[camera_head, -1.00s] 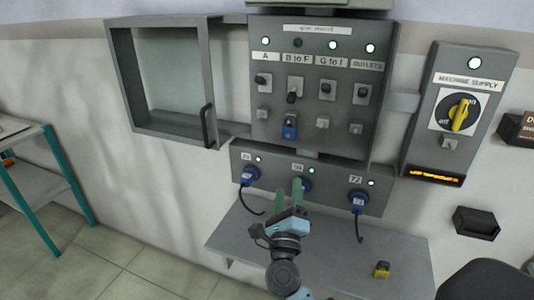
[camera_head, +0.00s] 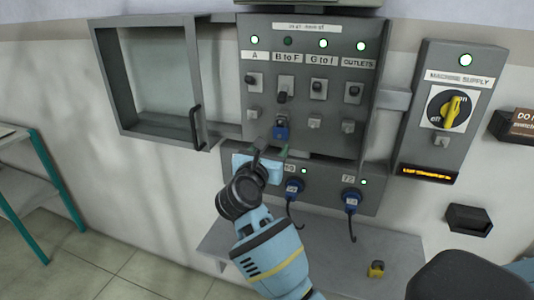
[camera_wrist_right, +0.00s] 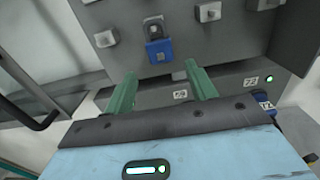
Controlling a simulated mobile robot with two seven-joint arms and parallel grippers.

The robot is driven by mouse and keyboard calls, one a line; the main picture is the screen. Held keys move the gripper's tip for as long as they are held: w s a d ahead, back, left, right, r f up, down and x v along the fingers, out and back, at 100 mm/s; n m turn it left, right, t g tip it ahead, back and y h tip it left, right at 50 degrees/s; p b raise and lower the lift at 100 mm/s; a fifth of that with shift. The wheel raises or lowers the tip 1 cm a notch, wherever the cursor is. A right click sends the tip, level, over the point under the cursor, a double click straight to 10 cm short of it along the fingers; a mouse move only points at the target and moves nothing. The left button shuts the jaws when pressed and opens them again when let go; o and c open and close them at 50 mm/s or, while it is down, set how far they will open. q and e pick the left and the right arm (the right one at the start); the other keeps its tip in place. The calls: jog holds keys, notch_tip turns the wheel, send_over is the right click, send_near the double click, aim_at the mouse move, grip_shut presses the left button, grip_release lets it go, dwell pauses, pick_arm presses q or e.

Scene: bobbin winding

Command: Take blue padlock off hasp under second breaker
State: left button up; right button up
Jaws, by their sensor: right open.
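The blue padlock (camera_head: 281,130) hangs on the hasp under the second breaker, labelled B to F, on the grey panel. It also shows in the right wrist view (camera_wrist_right: 159,51), with its dark shackle above the blue body. My right gripper (camera_head: 272,150) is just below the padlock in the head view. In the right wrist view its two green fingers (camera_wrist_right: 160,82) are open and apart, with nothing between them. The padlock lies beyond the fingertips, between their lines, untouched. The second breaker's lever (camera_head: 283,97) points down. My left gripper is not in view.
The lower socket strip (camera_head: 325,190) carries blue plugs (camera_head: 352,200) with hanging cables; my right arm hides its left part. A grey shelf (camera_head: 375,245) below holds a yellow padlock (camera_head: 376,268). The open cover (camera_head: 196,125) is at left. The machine supply box (camera_head: 440,145) is at right.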

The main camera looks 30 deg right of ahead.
aim_at(280, 131)
jog(key=shift+b+x, duration=0.45)
jog(key=shift+x, duration=3.1)
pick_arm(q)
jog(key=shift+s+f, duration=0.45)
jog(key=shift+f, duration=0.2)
pick_arm(e)
jog(key=c, duration=1)
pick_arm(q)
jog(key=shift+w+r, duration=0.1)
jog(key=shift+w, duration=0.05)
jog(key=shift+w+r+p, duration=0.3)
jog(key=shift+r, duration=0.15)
pick_arm(e)
jog(key=shift+r, duration=0.6)
